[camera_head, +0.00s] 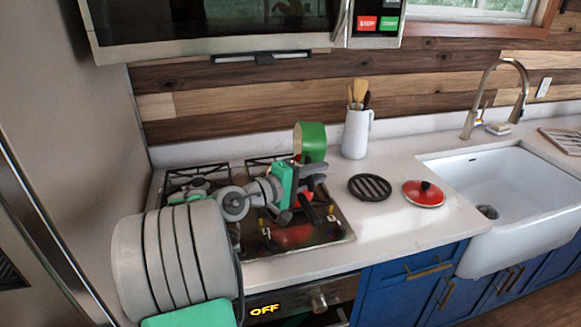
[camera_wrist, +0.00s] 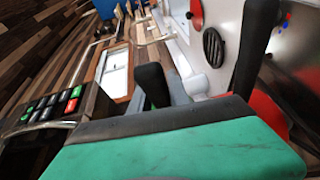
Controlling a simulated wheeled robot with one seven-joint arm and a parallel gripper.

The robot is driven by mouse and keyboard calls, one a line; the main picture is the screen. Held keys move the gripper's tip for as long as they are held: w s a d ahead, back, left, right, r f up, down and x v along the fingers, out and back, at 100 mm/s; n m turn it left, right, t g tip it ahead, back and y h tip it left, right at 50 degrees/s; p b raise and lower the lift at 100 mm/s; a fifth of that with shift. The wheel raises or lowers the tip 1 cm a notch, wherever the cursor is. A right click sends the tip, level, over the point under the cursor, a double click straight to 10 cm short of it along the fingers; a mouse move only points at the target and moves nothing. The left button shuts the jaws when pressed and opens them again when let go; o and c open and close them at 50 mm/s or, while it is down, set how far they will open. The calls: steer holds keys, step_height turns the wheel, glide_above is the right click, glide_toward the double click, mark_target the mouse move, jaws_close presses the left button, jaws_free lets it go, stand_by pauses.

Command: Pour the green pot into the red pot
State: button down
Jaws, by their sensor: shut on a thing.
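The green pot (camera_head: 311,142) is in the air above the back right of the stove, tipped onto its side. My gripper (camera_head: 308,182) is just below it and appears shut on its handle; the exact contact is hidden. A red patch in the wrist view (camera_wrist: 268,112) is probably the red pot. The green pot is not clear in the wrist view. The contents of both pots cannot be seen.
A black trivet (camera_head: 370,187) and a red lid (camera_head: 424,194) lie on the counter right of the stove (camera_head: 345,236). A white utensil jug (camera_head: 356,134) stands behind. The sink (camera_head: 510,190) is farther right. A microwave (camera_head: 215,25) hangs above the stove.

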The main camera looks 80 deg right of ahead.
steer(key=shift+w+a+r+n+g+h+b, duration=0.15)
steer(key=shift+w+g+h+b, duration=0.15)
steer(key=shift+b, duration=0.15)
steer(key=shift+w+a+n+g+h+b, duration=0.1)
steer(key=shift+w+n+g+h+b, duration=0.1)
steer(key=shift+h+b, duration=0.15)
stand_by(0.5)
